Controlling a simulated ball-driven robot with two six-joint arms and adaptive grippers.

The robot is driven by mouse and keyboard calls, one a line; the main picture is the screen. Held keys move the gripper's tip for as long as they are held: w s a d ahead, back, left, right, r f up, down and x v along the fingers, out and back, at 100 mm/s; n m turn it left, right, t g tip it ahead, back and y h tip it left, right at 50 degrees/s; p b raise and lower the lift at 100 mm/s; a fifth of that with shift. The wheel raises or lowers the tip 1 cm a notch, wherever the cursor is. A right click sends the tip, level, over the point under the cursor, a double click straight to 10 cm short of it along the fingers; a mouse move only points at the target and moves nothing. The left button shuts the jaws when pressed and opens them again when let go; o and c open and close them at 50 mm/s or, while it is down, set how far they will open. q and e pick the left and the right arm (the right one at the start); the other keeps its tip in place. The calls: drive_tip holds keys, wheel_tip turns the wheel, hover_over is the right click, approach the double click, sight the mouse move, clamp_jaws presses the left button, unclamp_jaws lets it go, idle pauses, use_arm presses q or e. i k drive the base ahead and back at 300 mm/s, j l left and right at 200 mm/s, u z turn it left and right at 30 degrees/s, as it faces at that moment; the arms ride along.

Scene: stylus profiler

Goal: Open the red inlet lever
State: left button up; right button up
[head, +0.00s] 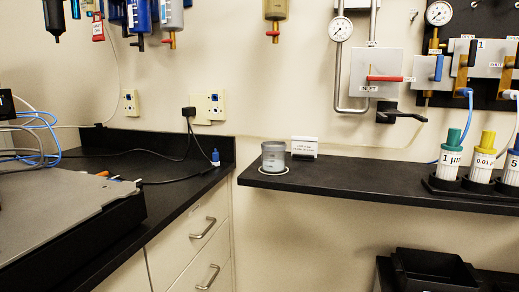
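The red inlet lever (385,78) is in the head view at the upper right. It lies horizontally across the front of a light grey wall panel (358,72) and points right. A label reading INLET (369,88) sits just below it. A bent metal pipe with a round gauge (341,28) is at the panel's left. Neither of my grippers is in the head view, so nothing is seen touching the lever.
A black wall-mounted part (387,112) with an arm sticks out below the panel. The space before the lever looks clear.

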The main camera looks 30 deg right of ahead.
sight(370, 78)
drive_tip(key=z, duration=1.75)
drive_tip(key=l+u, duration=0.25)
drive_tip(key=i, duration=0.05)
